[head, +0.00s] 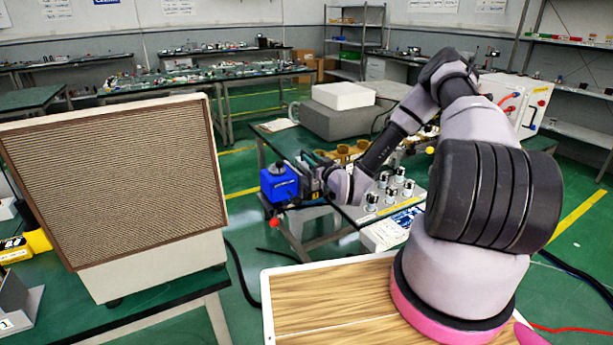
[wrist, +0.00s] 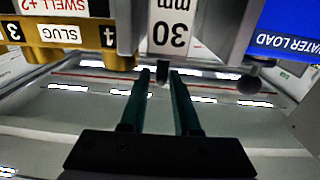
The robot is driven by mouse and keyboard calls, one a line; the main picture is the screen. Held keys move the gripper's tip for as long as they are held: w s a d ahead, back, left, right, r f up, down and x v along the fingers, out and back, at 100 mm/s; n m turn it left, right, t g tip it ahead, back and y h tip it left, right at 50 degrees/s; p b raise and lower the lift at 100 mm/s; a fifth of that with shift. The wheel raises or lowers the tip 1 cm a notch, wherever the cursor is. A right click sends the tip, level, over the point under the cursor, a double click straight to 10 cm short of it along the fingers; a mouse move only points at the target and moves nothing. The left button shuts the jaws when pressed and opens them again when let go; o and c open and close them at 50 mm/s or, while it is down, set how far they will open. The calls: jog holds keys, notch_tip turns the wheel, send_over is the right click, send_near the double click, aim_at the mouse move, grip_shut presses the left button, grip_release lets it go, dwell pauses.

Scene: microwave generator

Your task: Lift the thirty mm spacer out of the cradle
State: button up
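The thirty mm spacer (wrist: 170,28) shows at the top of the wrist view, a grey block with a white label reading "30 mm" upside down. A small dark stem sticks out below it, between my fingertips. My gripper (wrist: 160,75) has its two dark green fingers apart, on either side of that stem; a narrow gap seems to show, and any contact is unclear. In the head view my gripper (head: 322,180) is at the bench beside the blue water load (head: 279,184). The spacer cannot be made out there, and the cradle is not clearly visible.
In the wrist view a brass piece labelled "SLUG" (wrist: 60,62) sits close left of the spacer, and the blue water load (wrist: 287,28) close right, with a dark ball knob (wrist: 250,86) nearby. A large ribbed panel (head: 115,180) stands at the left in the head view.

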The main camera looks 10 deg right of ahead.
aim_at(306, 152)
jog(key=x, duration=0.3)
jog(key=shift+w+a, duration=0.1)
jog(key=shift+w, duration=0.25)
grip_shut()
dwell(1.1)
